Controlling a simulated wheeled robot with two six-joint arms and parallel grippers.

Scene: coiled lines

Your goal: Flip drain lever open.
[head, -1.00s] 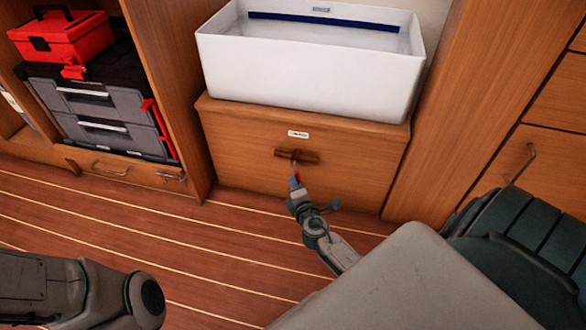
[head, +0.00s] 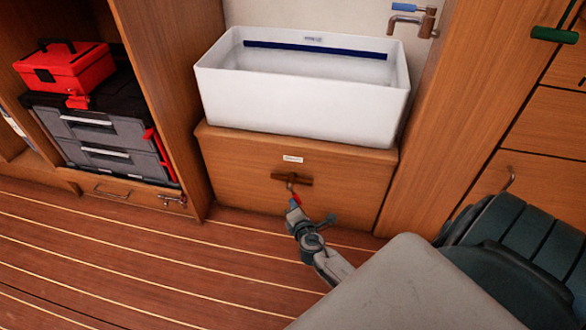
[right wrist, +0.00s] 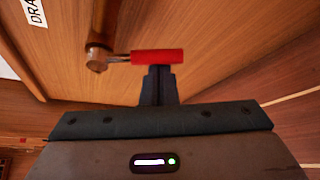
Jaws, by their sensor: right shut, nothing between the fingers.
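The drain lever has a red grip (right wrist: 157,57) on a thin metal stem, joined to a brown valve body (head: 292,179) on the front of the wooden cabinet under the sink. In the head view the lever hangs downward from the valve. My right gripper (head: 294,203) is shut and empty. In the right wrist view its closed fingertips (right wrist: 160,70) are right at the edge of the red grip, seemingly touching it; the grip is not between the fingers. My left gripper is out of view.
A white sink (head: 300,105) holding water stands on the cabinet (head: 235,175). A white label (head: 292,159) sits above the valve. A blue-handled tap (head: 410,15) and a green-handled valve (head: 555,35) are at upper right. Toolboxes (head: 105,125) fill the left shelf. The floor in front is clear.

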